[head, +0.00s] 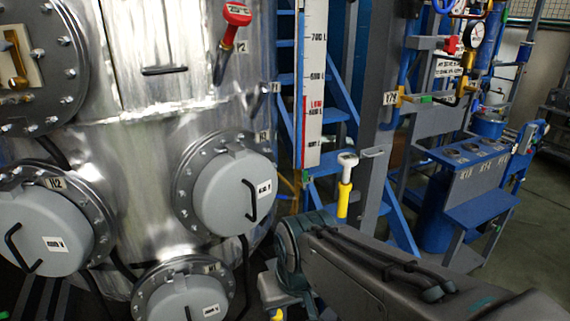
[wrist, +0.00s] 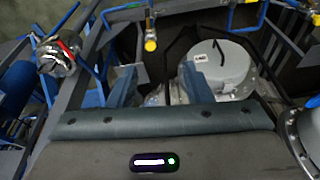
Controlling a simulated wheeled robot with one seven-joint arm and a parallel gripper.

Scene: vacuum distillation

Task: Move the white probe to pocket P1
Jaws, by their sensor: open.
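The white probe (head: 347,161) stands upright in the head view, its white head above a yellow sleeve (head: 343,198). Its lower end is hidden behind my arm. Pocket P1 (head: 259,101) is a short, slanted metal stub on the right side of the steel tank, beside a small tag. I see nothing white in it. My gripper (wrist: 158,87) is open and empty in the wrist view, its two blue-grey fingers well apart. In the head view the gripper end is low, below and left of the probe; its fingertips are not clear there. I cannot make out the probe in the wrist view.
A red probe (head: 236,14) sits in pocket P2, higher on the tank (head: 150,140). Grey round hatches (head: 235,190) stick out below P1. A white level scale (head: 313,80) and blue ladder stand behind. A blue stand (head: 475,165) is at right.

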